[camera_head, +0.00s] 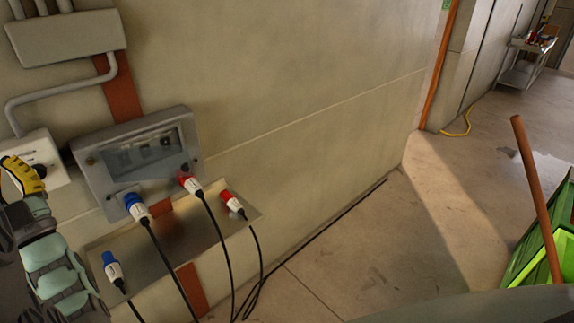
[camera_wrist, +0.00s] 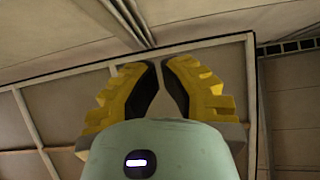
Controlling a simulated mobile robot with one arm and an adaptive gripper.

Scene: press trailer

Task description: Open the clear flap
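The clear flap (camera_head: 145,152) is a see-through window on the front of the grey wall-mounted electrical box (camera_head: 88,170). It looks closed, with dark switch-like shapes behind it. My gripper (camera_head: 22,175), with yellow fingers, is at the left edge of the head view, left of the box and apart from the flap. In the wrist view the gripper (camera_wrist: 160,66) points toward the ceiling. Its fingers are empty, with a narrow gap between the tips. The flap is not in the wrist view.
A blue plug (camera_head: 136,207) and a red plug (camera_head: 190,184) sit in the box's lower edge. A metal shelf (camera_head: 170,235) below holds another blue and red plug, with hanging cables. A white socket box (camera_head: 35,160) is close to my gripper. A green crate (camera_head: 545,250) stands right.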

